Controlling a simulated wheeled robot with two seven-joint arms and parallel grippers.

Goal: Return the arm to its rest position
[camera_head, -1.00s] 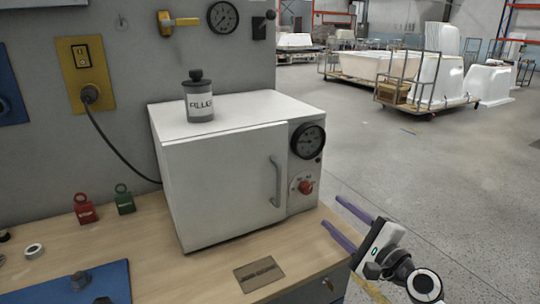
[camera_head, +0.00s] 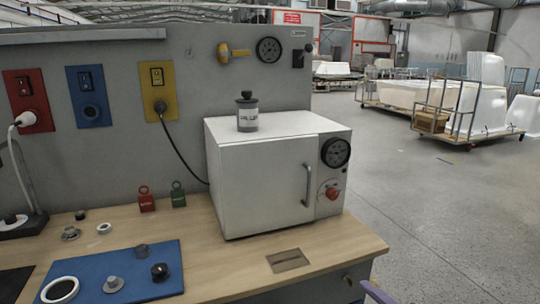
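One gripper finger (camera_head: 376,293), purple, shows at the bottom edge of the head view, just right of the bench corner. It appears to belong to my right gripper. The rest of that gripper is out of frame, so its opening cannot be told. It is apart from the bench and holds nothing that I can see. My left gripper is not in view.
A white oven (camera_head: 262,186) with its door shut stands on the wooden bench (camera_head: 225,270). A grey filler jar (camera_head: 247,112) is on top. A blue mat (camera_head: 150,262) with several parts lies at left. Red (camera_head: 146,199) and green (camera_head: 178,194) padlocks stand behind. Open floor (camera_head: 440,200) is at right.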

